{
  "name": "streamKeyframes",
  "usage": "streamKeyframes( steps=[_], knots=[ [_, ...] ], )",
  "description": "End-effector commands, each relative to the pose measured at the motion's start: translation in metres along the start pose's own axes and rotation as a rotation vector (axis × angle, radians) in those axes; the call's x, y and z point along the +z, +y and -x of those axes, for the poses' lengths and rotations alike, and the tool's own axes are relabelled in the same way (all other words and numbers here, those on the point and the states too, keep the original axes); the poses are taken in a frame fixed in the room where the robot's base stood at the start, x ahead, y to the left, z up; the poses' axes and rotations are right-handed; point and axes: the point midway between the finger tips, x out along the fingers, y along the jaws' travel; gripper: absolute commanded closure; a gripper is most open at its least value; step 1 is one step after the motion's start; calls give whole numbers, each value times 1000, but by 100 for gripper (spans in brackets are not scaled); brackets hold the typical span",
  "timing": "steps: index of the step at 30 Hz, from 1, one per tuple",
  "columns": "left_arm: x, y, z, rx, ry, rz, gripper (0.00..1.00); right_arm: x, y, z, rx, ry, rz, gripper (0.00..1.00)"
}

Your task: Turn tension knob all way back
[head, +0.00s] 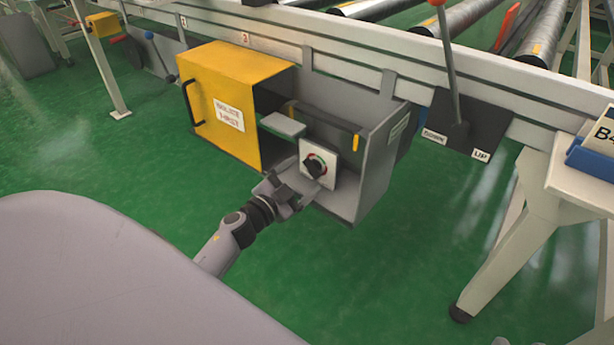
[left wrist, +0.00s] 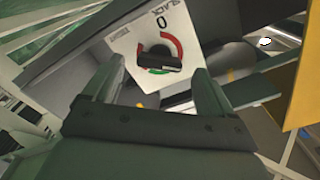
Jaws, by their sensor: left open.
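The tension knob (head: 314,167) is a black knob on a white plate (head: 325,151), set inside an open grey box (head: 373,165). In the left wrist view the knob (left wrist: 158,60) is ringed by a red and green arc, with "0" and "SLACK" printed on the plate. My left gripper (head: 297,193) is just in front of and below the knob. In the left wrist view its two fingers (left wrist: 153,92) are apart, with the knob beyond and between them, apparently not held. My right gripper is in neither view.
A yellow "ISOLATE FIRST" cover (head: 222,98) stands swung open left of the box. A grey beam (head: 345,67) runs above. A lever (head: 449,75) with "DOWN" and "UP" labels is to the right. A table leg (head: 505,240) stands at right. Green floor is clear below.

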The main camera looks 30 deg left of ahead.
Motion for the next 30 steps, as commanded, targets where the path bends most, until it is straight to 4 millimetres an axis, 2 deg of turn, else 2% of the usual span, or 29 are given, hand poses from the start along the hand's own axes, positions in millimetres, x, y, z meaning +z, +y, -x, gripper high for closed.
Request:
streamKeyframes(
  steps=[3,7,17,18,23,30],
  knots=[
    [1,1,-14,0,1,0,15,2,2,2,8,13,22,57],
    [1,1,-24,0,0,2,15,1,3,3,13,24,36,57],
    [0,0,-27,0,-1,1,15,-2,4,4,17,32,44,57],
    [0,0,-27,0,-1,1,18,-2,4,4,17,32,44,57],
    [0,0,-27,0,-1,1,70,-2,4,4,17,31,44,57],
    [0,0,-27,0,-1,12,71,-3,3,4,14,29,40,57]
  ],
)
